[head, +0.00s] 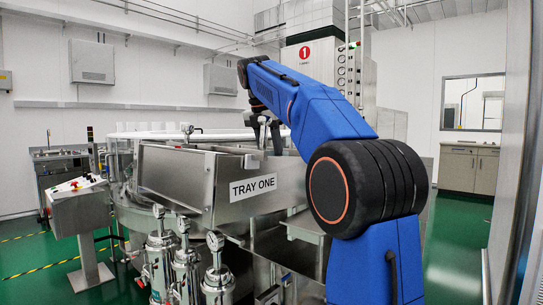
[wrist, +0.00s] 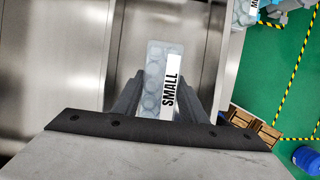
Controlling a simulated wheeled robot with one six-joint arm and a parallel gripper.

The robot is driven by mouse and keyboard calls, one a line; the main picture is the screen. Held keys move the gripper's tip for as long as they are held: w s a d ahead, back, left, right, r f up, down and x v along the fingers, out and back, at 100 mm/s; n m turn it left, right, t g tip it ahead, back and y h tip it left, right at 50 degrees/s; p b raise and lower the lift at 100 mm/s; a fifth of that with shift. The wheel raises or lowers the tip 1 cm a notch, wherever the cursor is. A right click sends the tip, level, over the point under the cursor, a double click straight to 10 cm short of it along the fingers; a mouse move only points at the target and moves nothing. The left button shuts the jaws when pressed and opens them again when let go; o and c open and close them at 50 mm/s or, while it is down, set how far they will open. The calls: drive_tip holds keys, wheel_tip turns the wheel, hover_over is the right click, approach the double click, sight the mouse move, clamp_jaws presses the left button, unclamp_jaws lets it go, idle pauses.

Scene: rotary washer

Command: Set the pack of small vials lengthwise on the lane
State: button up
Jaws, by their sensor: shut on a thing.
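The pack of small vials (wrist: 154,75) is a clear block with a white label reading SMALL, in the middle of the wrist view. It lies between the two dark fingers of my gripper (wrist: 164,92), which is shut on it. Its long side runs up and down in that view. In the head view my gripper (head: 265,133) points down behind the steel wall of the TRAY ONE unit (head: 225,190), and the pack is hidden there. Bare steel (wrist: 182,20) shows beyond the pack; I cannot tell whether the pack touches it, or which part is the lane.
Another pack (wrist: 242,12), its label mostly cut off, shows at the upper right of the wrist view. Brown boxes (wrist: 262,133) and a blue drum (wrist: 306,158) are near the green floor. A control stand (head: 78,205) and pressure-gauge canisters (head: 185,265) stand by the machine.

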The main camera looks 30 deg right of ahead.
drive_tip(key=shift+f, duration=0.4)
drive_tip(key=o, duration=1.2)
drive_tip(key=shift+a, duration=0.1)
